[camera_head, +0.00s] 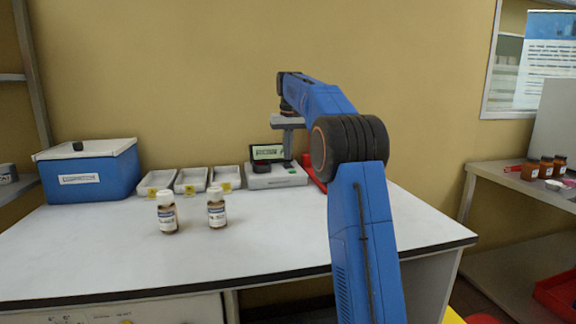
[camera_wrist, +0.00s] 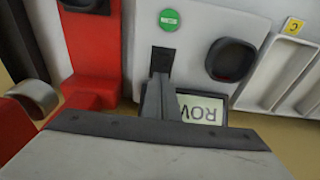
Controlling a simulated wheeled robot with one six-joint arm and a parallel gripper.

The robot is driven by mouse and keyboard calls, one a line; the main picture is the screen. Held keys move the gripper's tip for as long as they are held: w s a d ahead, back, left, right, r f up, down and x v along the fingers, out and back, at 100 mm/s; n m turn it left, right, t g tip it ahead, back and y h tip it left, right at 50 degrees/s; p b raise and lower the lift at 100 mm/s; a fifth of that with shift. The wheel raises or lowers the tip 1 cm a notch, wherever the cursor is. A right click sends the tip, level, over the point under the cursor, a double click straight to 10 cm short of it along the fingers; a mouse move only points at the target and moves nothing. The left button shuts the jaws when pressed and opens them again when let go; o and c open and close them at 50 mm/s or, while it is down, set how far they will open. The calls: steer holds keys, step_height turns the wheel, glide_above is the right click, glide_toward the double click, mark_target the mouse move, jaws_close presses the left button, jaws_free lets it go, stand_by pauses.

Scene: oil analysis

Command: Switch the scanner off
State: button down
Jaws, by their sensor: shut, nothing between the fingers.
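The scanner (camera_head: 277,178) is a low white device with a small lit screen (camera_head: 268,152), at the back of the white bench. My gripper (camera_head: 288,152) points down above the scanner.
A red stand (camera_wrist: 95,40) is beside the scanner. Three white trays (camera_head: 192,181) with yellow labels stand left of it. Two labelled bottles (camera_head: 167,213) (camera_head: 216,208) stand in front of the trays. A blue lidded box (camera_head: 90,172) is at far left. The front bench is clear.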

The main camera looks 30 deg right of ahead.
mark_target(288, 163)
steer(key=shift+f, duration=0.65)
stand_by(0.6)
step_height(288, 163, up, 7)
stand_by(1.0)
stand_by(0.4)
